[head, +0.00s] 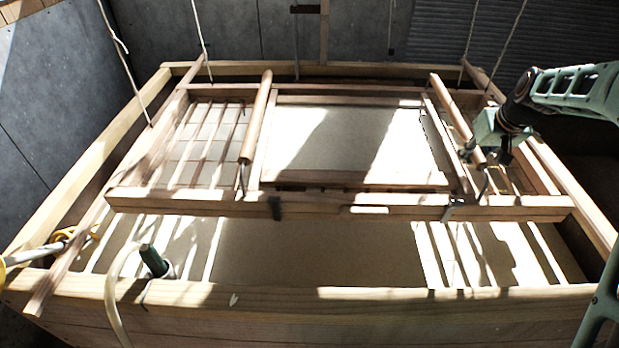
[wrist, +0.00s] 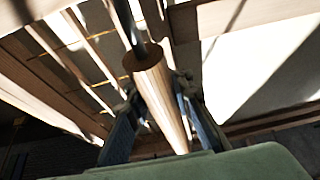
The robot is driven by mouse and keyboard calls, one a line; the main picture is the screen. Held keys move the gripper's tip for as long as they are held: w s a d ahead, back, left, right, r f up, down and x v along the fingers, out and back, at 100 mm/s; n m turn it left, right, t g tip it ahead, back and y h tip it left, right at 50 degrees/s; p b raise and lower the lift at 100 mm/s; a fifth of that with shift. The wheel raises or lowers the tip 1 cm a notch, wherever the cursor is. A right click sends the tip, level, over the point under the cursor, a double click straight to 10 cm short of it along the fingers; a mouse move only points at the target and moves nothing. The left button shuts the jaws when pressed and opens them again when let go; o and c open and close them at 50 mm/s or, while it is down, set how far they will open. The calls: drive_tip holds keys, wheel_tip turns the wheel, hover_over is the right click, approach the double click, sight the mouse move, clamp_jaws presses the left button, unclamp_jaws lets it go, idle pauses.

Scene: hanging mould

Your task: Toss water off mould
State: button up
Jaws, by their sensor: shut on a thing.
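The mould (head: 340,203) is a wide wooden frame hanging on cords over a wooden vat. A pale sheet surface (head: 345,135) with bright light patches fills its middle. Two round wooden handles lie across it, one on the left (head: 257,120) and one on the right (head: 452,108). My gripper (head: 482,152) is at the right handle and shut on it. In the wrist view the handle (wrist: 163,95) runs between my two dark fingers. The fingertips are partly hidden behind it in the head view.
The vat's thick front rim (head: 370,305) runs along the bottom. Cords (head: 200,40) rise near the corners. Grey walls (head: 350,35) close off the back.

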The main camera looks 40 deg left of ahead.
clamp_jaws()
drive_tip(key=r+p, duration=0.1)
drive_tip(key=p, duration=0.2)
drive_tip(key=r+g+p, duration=0.1)
drive_tip(key=r+p, duration=0.1)
drive_tip(key=p, duration=0.1)
drive_tip(key=shift+w+a+r+h, duration=0.15)
drive_tip(key=shift+w+r+h, duration=0.05)
drive_tip(key=shift+r+h, duration=0.1)
drive_tip(key=r+p, duration=0.1)
drive_tip(key=p, duration=0.1)
drive_tip(key=r+p, duration=0.1)
drive_tip(key=p, duration=0.2)
drive_tip(key=shift+w+a+r+g, duration=0.2)
drive_tip(key=shift+w+r+g, duration=0.1)
drive_tip(key=shift+w, duration=0.1)
drive_tip(key=shift+f, duration=0.1)
drive_tip(key=shift+f+b, duration=0.1)
drive_tip(key=shift+b, duration=0.3)
drive_tip(key=shift+d+f+b, duration=0.1)
drive_tip(key=shift+f+b, duration=0.4)
drive_tip(key=shift+b, duration=0.65)
drive_tip(key=b, duration=0.2)
drive_tip(key=f+t+b, duration=0.1)
drive_tip(key=b, duration=0.1)
drive_tip(key=s+f+b, duration=0.1)
drive_tip(key=b, duration=0.1)
drive_tip(key=shift+d+t, duration=0.25)
drive_tip(key=shift+t, duration=0.05)
